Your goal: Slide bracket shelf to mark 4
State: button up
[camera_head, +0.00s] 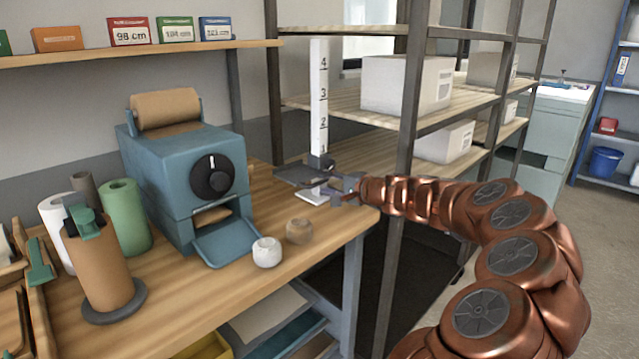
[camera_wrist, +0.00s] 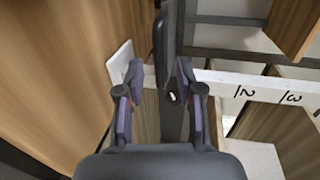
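A white upright post (camera_head: 319,90) with marks 1 to 4 stands at the right end of the wooden bench. A dark bracket shelf (camera_head: 297,176) sits low on the post, just below mark 1. My gripper (camera_head: 343,188) is beside the post's foot, close to the shelf. In the wrist view the post (camera_wrist: 270,92) runs sideways, with marks 2 and 3 readable. There the dark bracket shelf (camera_wrist: 173,50) passes between the fingertips of my gripper (camera_wrist: 160,85). A gap shows at the left finger; the right finger is close to the shelf. Whether it touches is unclear.
A blue machine (camera_head: 180,180) with a brown roll stands left on the bench (camera_head: 265,215). A shelving rack (camera_head: 400,130) with boxes rises close behind and right of my gripper.

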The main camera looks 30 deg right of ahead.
aim_at(321, 183)
jog(key=shift+x, duration=1.7)
grip_shut()
